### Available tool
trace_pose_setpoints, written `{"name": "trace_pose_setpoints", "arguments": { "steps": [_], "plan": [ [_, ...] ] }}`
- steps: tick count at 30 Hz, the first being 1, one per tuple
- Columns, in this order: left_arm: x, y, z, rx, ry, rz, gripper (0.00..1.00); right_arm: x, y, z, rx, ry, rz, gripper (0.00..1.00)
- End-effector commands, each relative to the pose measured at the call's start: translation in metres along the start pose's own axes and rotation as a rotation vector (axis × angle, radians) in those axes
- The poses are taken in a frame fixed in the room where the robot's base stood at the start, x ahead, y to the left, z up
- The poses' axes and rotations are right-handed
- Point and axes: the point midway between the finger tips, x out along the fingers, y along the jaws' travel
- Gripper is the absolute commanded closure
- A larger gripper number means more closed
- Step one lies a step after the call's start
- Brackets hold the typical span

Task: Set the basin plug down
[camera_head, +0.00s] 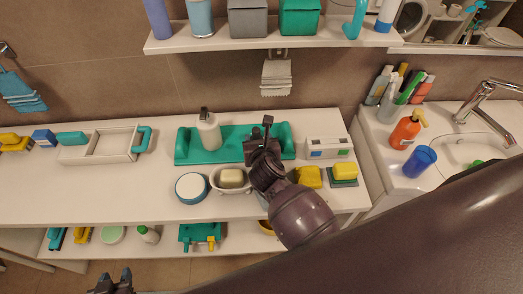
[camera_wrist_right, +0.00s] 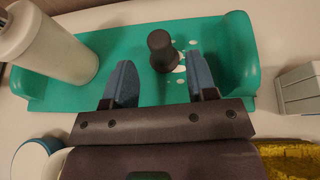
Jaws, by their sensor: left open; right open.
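The dark basin plug (camera_wrist_right: 161,50) stands upright on the teal tray (camera_wrist_right: 105,50) in the right wrist view, beside small pale holes in the tray. In the head view the plug (camera_head: 267,121) shows just beyond my right gripper (camera_head: 263,140). My right gripper, also in the wrist view (camera_wrist_right: 161,75), is open with its blue fingers apart. The plug is just ahead of the gap between the fingertips, apparently touching neither. My left gripper (camera_head: 113,281) is open and empty at the bottom left of the head view, far from the tray (camera_head: 187,147).
A pump bottle (camera_head: 208,133) stands at the tray's left part. A white box (camera_head: 328,147) is to its right. The counter's left front (camera_head: 90,194) is clear.

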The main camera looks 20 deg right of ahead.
Motion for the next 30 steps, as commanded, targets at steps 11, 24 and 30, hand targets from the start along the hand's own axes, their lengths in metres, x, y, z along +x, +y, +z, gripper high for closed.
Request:
{"name": "trace_pose_setpoints", "arguments": {
  "steps": [11,24,30],
  "plan": [
    [0.000,0.000,0.002,0.000,-0.003,0.000,0.57,-0.064,0.000,-0.001,0.002,0.001,0.001,0.48],
    [0.000,0.000,0.002,0.000,-0.002,0.000,0.57,-0.078,0.000,0.000,0.000,0.000,0.000,0.48],
    [0.000,0.000,0.001,0.000,-0.002,0.000,0.57,-0.078,0.000,0.000,0.000,0.000,0.000,0.48]
  ]
}}
